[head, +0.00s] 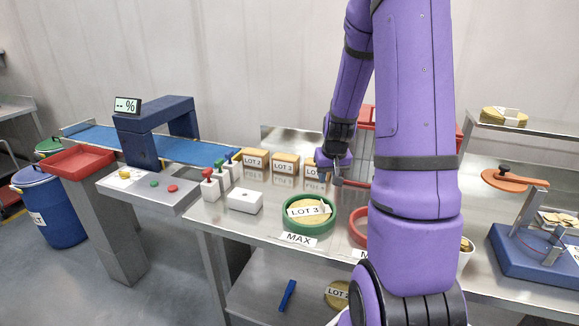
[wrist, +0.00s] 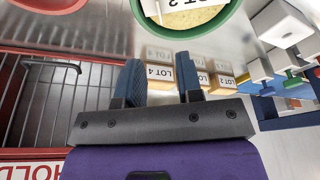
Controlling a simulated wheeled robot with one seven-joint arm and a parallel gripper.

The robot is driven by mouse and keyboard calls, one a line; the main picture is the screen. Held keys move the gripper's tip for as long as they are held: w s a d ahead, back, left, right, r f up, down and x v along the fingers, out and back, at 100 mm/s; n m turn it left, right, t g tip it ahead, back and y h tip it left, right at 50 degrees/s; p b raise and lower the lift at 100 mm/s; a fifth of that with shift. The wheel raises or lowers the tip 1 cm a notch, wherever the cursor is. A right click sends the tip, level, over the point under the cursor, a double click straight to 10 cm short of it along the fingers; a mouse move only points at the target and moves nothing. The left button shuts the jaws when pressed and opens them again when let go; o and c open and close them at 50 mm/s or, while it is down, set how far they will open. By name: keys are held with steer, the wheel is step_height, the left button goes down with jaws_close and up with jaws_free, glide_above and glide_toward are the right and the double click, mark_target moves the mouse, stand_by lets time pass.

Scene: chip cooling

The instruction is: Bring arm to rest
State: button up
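My purple arm rises on the right of the head view and bends down to my gripper (head: 330,178) above the back of the steel table. In the wrist view my gripper (wrist: 160,82) shows two blue fingers held apart, with nothing between them. Beyond the fingers are the lot boxes, with labels LOT 4 (wrist: 159,73) and LOT 2 (wrist: 222,80) readable. The gripper hides part of the lot box row in the head view. Whether it touches a box cannot be told.
A green bowl (head: 331,221) marked MAX holds chips and a LOT 3 card. A red bowl (head: 357,240) is partly behind my arm. A red rack (wrist: 60,108) stands close beside the gripper. A white block (head: 245,201) and several coloured-top levers are at the table's left.

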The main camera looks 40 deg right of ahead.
steer(key=s+a+r+n+t, duration=0.1)
steer(key=s+a+r+n, duration=0.2)
steer(key=a+r, duration=1.25)
steer(key=s+a+r+n, duration=0.1)
steer(key=s+a+r, duration=0.3)
steer(key=s+a, duration=0.2)
steer(key=s+a+r+n+t+y, duration=0.1)
steer(key=s+a+r+n, duration=0.1)
steer(key=s+a+r, duration=0.3)
steer(key=shift+s+a+r+y, duration=0.25)
steer(key=shift+s+a, duration=0.25)
steer(key=shift+s, duration=1.7)
